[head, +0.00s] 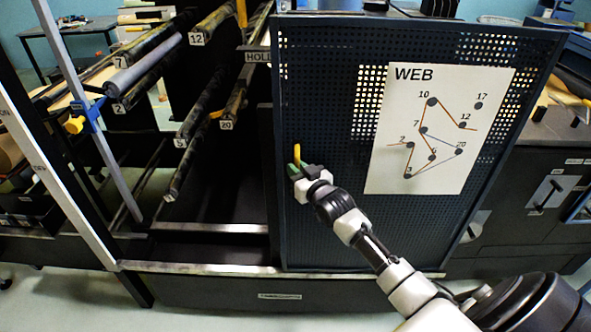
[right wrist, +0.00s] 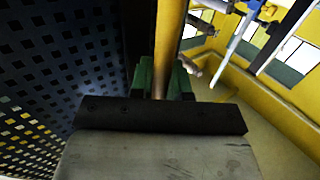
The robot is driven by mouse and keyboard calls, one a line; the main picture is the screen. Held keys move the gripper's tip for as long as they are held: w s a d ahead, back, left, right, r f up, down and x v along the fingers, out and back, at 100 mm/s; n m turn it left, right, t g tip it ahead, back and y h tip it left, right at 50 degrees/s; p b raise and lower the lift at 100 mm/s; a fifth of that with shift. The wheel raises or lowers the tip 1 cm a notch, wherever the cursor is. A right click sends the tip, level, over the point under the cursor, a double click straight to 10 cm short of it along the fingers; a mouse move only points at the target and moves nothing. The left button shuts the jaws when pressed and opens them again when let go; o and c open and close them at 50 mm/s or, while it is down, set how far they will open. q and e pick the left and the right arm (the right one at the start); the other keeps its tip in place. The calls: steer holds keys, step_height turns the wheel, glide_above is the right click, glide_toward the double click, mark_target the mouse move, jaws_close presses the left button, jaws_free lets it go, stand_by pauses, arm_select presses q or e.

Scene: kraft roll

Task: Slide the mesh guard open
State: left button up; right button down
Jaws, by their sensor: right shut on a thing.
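The mesh guard (head: 320,120) is a dark blue perforated panel in a frame, right of centre in the head view. It covers the right part of the machine, and the left part stands uncovered. A yellow upright handle (head: 297,153) is at the guard's left edge. My right gripper (head: 295,168) is shut on this handle. In the right wrist view the yellow handle (right wrist: 168,45) runs between the green fingertips (right wrist: 160,78), with the guard's mesh (right wrist: 60,60) on the left. My left gripper is not in view.
A white WEB diagram sheet (head: 440,128) is fixed on the guard. Numbered rollers (head: 195,115) show in the open bay at left. A slanted grey post (head: 95,110) with a blue clamp and yellow knob stands left of them. A metal rail (head: 210,268) runs below.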

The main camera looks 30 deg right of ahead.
steer(key=c, duration=1.1)
jaws_free()
steer(key=shift+s, duration=0.1)
steer(key=s+b, duration=0.2)
steer(key=s, duration=0.8)
steer(key=shift+s, duration=0.35)
steer(key=shift+f, duration=0.15)
